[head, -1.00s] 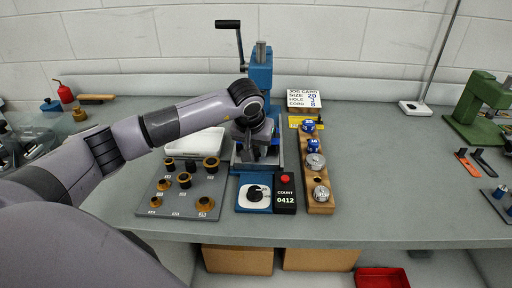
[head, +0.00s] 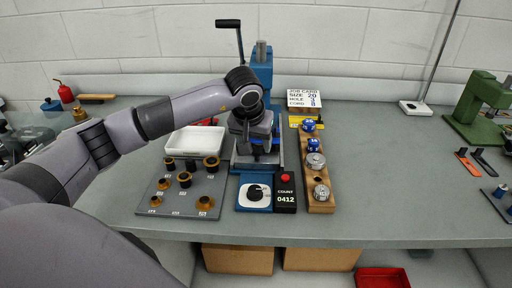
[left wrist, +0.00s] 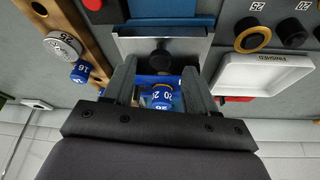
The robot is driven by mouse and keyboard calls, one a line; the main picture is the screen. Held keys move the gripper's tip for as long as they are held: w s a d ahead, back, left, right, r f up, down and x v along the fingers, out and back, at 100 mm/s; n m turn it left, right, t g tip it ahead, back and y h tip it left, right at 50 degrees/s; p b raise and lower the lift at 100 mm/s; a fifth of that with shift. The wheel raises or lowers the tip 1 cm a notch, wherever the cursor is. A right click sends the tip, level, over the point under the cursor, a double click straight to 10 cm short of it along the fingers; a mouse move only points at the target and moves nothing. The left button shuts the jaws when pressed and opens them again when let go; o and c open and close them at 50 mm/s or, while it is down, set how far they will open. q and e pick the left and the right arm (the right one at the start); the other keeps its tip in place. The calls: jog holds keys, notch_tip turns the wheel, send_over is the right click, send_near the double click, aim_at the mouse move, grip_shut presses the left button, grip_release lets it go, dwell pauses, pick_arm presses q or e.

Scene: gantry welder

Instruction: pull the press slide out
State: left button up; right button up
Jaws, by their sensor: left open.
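The blue press (head: 261,72) with its black-handled crank stands at the back middle of the bench. Its slide (head: 243,163) shows as a grey metal plate at the press's foot, partly hidden by my arm. In the left wrist view the slide (left wrist: 135,46) lies just beyond my fingers, with a dark round knob (left wrist: 160,60) at its edge. My left gripper (left wrist: 158,80) is open, its two fingers on either side of the knob's line. A blue numbered cap (left wrist: 163,99) shows between the fingers. I cannot tell whether the fingers touch the knob. My right gripper is out of view.
A white tray (head: 194,151) and a grey board with several dark and brass rings (head: 210,187) stand left of the press. A dial panel (head: 254,207) and red-button counter (head: 285,207) lie in front. A wooden cap rack (head: 319,207) stands right.

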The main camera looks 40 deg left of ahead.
pick_arm(q)
jog(key=shift+v, duration=2.15)
jog(key=shift+s, duration=0.15)
